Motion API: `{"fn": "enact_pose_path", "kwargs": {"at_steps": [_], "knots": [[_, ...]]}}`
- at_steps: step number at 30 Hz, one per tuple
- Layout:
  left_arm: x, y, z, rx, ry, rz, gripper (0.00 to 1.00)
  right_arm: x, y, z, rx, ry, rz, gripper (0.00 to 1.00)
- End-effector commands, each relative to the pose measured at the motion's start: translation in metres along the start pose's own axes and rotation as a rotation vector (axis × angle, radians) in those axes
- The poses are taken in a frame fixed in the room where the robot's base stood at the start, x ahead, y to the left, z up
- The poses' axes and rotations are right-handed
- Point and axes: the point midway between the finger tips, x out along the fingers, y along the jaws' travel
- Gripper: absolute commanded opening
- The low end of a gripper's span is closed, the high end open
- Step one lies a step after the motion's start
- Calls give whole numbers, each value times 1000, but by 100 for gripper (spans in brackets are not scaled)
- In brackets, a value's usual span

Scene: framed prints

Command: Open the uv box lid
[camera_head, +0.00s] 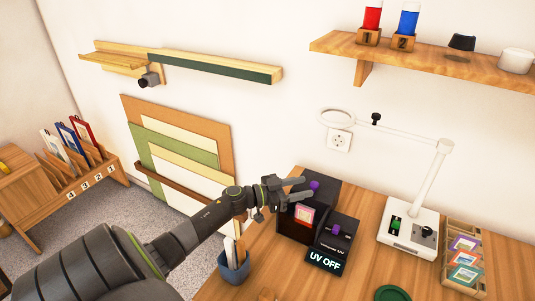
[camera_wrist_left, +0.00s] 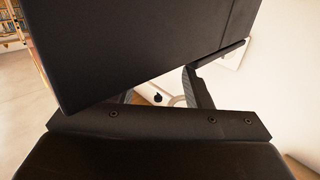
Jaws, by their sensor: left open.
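The black UV box (camera_head: 296,229) stands on the wooden table. The front display reads "UV OFF" (camera_head: 325,262). My left gripper (camera_head: 303,188) is open, at the left edge of the raised lid near the knob; whether it touches is unclear. In the left wrist view a large dark panel (camera_wrist_left: 140,45), apparently the lid, partly hides the fingers. My right gripper is not in view.
A second purple knob (camera_head: 336,230) sits on the box's control panel. A blue cup (camera_head: 233,268) stands at the left table edge. A white magnifier lamp (camera_head: 408,232) and a wooden tray of small prints (camera_head: 464,258) stand right. A shelf (camera_head: 430,60) hangs above.

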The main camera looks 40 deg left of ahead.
Motion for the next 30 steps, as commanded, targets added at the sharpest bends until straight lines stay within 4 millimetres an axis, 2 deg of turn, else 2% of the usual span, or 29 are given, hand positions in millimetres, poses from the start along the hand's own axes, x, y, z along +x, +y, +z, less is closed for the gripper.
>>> {"fn": "enact_pose_path", "kwargs": {"at_steps": [1,6,15,22,30], "knots": [[-13,0,3,2,-7,0,45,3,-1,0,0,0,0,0],[-53,0,4,2,-7,1,45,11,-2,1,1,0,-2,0],[-111,0,3,1,-7,1,45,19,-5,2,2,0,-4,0],[-140,0,1,0,-4,1,45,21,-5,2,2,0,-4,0],[-150,0,0,1,-1,0,45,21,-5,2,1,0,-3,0]]}}
